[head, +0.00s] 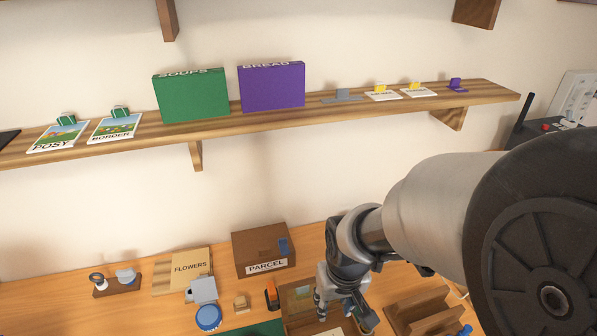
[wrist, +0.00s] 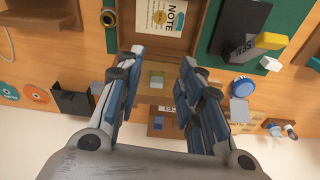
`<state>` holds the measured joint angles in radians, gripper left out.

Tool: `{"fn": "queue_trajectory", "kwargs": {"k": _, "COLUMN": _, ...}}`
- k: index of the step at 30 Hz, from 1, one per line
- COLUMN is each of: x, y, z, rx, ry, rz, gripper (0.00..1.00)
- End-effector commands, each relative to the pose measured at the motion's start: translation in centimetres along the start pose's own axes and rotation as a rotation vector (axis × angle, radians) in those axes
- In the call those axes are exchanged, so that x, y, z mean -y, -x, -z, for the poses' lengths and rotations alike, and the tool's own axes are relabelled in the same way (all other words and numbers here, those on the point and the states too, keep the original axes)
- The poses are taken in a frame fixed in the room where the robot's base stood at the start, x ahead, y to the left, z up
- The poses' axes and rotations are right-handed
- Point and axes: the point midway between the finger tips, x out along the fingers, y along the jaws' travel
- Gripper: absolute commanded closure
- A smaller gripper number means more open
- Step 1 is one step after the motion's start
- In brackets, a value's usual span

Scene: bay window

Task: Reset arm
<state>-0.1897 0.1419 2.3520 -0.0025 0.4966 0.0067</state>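My gripper (head: 343,312) hangs over the desk at the lower middle of the head view, above an open wooden box (head: 292,318). In the wrist view my gripper (wrist: 158,75) has its two blue-grey fingers spread wide apart. I see nothing held between them. A small pale green and yellow item (wrist: 156,81) shows in the gap, apart from both fingers. A note card (wrist: 166,22) lies in the box beyond the fingertips. My arm link covers the right side of the head view.
A PARCEL box (head: 263,252) stands behind my gripper, with a FLOWERS board (head: 187,270) and a blue-lidded item (head: 208,318) to its left. A brown wooden holder (head: 424,312) is on the right. The wall shelf (head: 215,130) carries boxes and cards above.

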Motion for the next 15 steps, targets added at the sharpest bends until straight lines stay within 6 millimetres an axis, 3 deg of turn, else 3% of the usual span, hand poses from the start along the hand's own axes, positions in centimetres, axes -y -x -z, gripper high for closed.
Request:
{"fn": "queue_trajectory", "kwargs": {"k": 1, "x": -0.7, "y": 2.6, "z": -0.3, "rx": -0.035, "ry": -0.020, "rz": -0.003, "gripper": 0.66}}
{"fn": "queue_trajectory", "kwargs": {"k": 6, "x": -2.4, "y": 9.2, "z": -3.0, "rx": -0.111, "ry": -0.074, "rz": -0.016, "gripper": 0.66}}
{"fn": "queue_trajectory", "kwargs": {"k": 12, "x": -3.7, "y": 14.7, "z": -7.5, "rx": -0.193, "ry": -0.134, "rz": -0.034, "gripper": 0.66}}
{"fn": "queue_trajectory", "kwargs": {"k": 15, "x": -3.9, "y": 16.3, "z": -9.5, "rx": -0.224, "ry": -0.156, "rz": -0.043, "gripper": 0.66}}
